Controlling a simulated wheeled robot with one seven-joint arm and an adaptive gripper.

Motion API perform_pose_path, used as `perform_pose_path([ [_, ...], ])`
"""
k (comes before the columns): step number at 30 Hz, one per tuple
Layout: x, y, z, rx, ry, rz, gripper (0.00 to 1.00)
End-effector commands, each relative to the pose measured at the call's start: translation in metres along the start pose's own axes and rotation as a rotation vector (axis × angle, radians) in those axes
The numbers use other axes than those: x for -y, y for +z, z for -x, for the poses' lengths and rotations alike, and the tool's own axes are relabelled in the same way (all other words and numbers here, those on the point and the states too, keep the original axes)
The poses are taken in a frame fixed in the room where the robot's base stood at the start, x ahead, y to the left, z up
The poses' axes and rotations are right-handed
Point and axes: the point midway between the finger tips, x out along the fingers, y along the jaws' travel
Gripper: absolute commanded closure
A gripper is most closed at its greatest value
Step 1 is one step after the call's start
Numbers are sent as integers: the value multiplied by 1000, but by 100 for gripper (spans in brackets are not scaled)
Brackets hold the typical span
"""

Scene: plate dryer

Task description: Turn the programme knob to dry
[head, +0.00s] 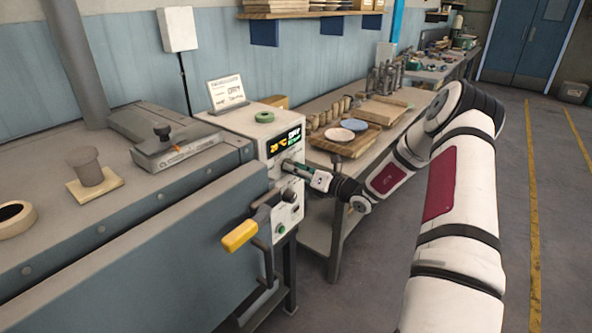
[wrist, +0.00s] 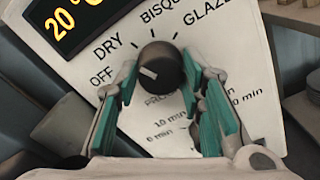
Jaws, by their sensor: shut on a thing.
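The programme knob (wrist: 160,66) is a dark round dial on the white control panel (wrist: 255,60), with OFF, DRY, BISQUE and GLAZE printed around it. Its pale pointer mark lies on its left part, on the OFF and DRY side; the exact label it meets is hard to tell. My gripper (wrist: 160,88) has its green-padded fingers closed on both sides of the knob. In the head view my gripper (head: 294,166) hides the knob.
A second dark knob (head: 289,195) sits lower on the panel. A yellow-handled lever (head: 240,235) sticks out at the dryer's front. A bench (head: 320,160) with plates and pots stands behind my arm.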

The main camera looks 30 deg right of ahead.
Motion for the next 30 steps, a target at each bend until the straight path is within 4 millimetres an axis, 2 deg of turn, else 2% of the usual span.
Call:
perform_pose_path([
  [9,0,1,-1,2,0,-104,92],
  [23,0,2,-1,3,0,-117,92],
  [24,0,2,-1,3,0,-117,60],
  [26,0,2,-1,3,0,-117,46],
  [27,0,1,-1,2,0,-117,43],
  [30,0,1,-1,2,0,-117,43],
])
